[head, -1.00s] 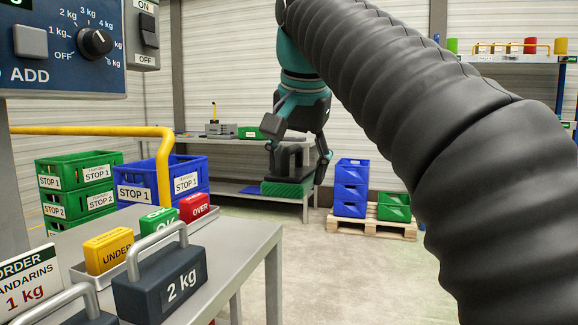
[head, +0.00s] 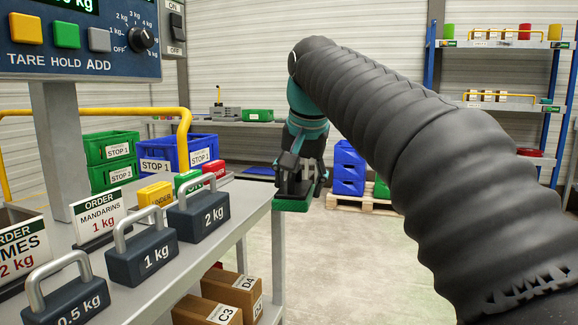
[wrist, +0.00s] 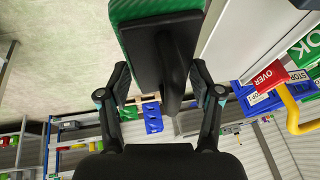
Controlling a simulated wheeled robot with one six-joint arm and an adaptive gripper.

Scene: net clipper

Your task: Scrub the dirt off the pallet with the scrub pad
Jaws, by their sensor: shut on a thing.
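The scrub pad (head: 292,205) is a green block with a black backing plate and handle. My gripper (head: 300,178) is shut on its handle and holds it in the air, close beside the right end of the bench in the head view. In the wrist view, the pad's green edge (wrist: 122,42) is at the top, and my gripper's fingers (wrist: 160,82) lie on both sides of the black handle. A wooden pallet (head: 345,203) stands on the floor farther back, with blue and green crates on it. No dirt shows on its visible part.
The grey bench (head: 232,222) carries weights (head: 200,215), coloured blocks and order signs. Cardboard boxes (head: 232,292) sit on its lower shelf. Crates (head: 110,148) stand behind it. A blue shelf rack (head: 432,95) stands at the right. The middle floor (head: 350,270) is clear.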

